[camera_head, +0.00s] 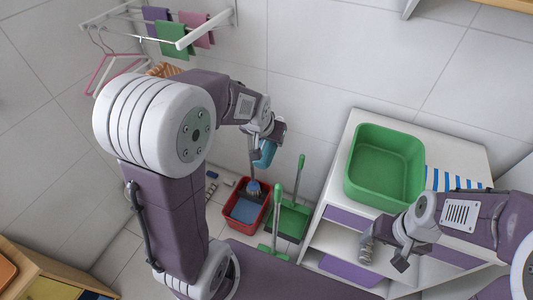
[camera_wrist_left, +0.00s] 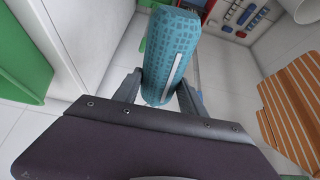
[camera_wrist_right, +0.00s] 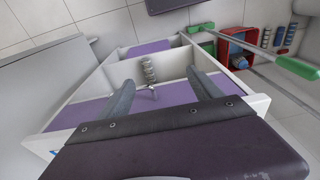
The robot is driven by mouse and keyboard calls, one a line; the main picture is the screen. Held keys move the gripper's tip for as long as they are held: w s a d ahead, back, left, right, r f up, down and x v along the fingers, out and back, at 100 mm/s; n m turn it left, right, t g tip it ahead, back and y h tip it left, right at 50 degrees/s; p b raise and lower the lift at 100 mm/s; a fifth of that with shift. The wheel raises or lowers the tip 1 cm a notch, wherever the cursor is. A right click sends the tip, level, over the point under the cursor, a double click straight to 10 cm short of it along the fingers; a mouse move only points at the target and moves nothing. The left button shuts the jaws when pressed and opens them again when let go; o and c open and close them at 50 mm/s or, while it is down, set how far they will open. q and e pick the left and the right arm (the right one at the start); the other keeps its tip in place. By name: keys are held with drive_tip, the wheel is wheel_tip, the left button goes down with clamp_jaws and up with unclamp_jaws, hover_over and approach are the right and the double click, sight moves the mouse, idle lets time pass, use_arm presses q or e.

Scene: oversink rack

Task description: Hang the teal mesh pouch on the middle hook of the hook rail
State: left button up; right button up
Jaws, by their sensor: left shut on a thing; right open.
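The teal mesh pouch (camera_wrist_left: 175,50) is between the fingers of my left gripper (camera_wrist_left: 165,88), which is shut on it. The pouch has a pale strip down its side. In the head view, the pouch (camera_head: 265,155) hangs in the air at the end of my left arm, above the floor items. My right gripper (camera_wrist_right: 160,78) is open and empty, in front of the white cabinet. I cannot pick out the hook rail or its middle hook in any view.
A green tub (camera_head: 385,165) stands on the white cabinet (camera_head: 340,150). Below my left gripper are a red crate (camera_head: 247,205) and a green dustpan (camera_head: 290,222). A drying rack (camera_head: 160,25) with cloths is on the wall, upper left. A grey coiled thing (camera_wrist_right: 148,70) shows at the cabinet.

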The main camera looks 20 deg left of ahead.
use_arm(q)
drive_tip(key=w+r+t+p, duration=0.1)
drive_tip(key=w+r, duration=0.1)
drive_tip(key=w+r+t, duration=0.1)
drive_tip(key=w+r, duration=0.2)
drive_tip(key=shift+w+a+r+p, duration=0.2)
drive_tip(key=shift+w+r+p, duration=0.1)
drive_tip(key=shift+r+p, duration=0.05)
drive_tip(key=w+a+r+t+p, duration=0.1)
drive_tip(key=w+r+t+p, duration=0.35)
drive_tip(key=r, duration=1.05)
drive_tip(key=w+r+t+p, duration=0.2)
drive_tip(key=w+r+t, duration=0.4)
drive_tip(key=r, duration=1)
drive_tip(key=w+f+p, duration=0.2)
drive_tip(key=w+p, duration=0.2)
drive_tip(key=w, duration=0.5)
drive_tip(key=shift+d+f+m+t+h, duration=0.15)
drive_tip(key=shift+m+t+h, duration=0.15)
drive_tip(key=shift+m+t, duration=0.15)
drive_tip(key=shift+w, duration=0.1)
drive_tip(key=o, duration=1.5)
drive_tip(key=shift+o, duration=0.2)
